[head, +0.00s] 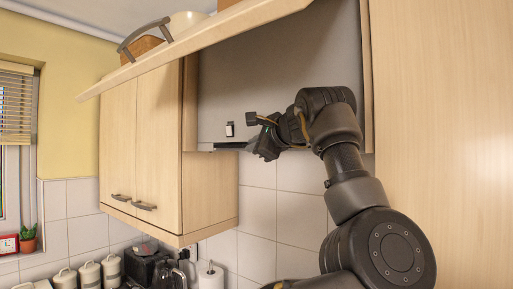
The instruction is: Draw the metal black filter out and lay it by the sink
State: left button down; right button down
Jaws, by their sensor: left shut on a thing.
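The metal black filter (231,145) shows as a thin dark strip, nearly edge-on, at the lower edge of the grey hood panel between the cabinets. My left gripper (262,137) is at the right end of this strip and is shut on it. The fingertips are small and dark here, so the exact grip is hard to see. Most of the filter's face is hidden. My right gripper and the sink are not in view.
A raised wooden flap (190,43) hangs above my arm. A closed wall cabinet (150,150) stands left of the filter, and a tall wooden panel (445,110) is at right. White canisters (90,275) and a paper roll (211,276) stand below.

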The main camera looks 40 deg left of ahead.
pick_arm(q)
jog(key=s+d+b, duration=0.1)
jog(key=s+b, duration=0.4)
jog(key=s, duration=0.3)
jog(key=shift+b, duration=0.3)
dwell(0.9)
jog(key=shift+s, duration=0.1)
jog(key=shift+c, duration=1)
grip_release()
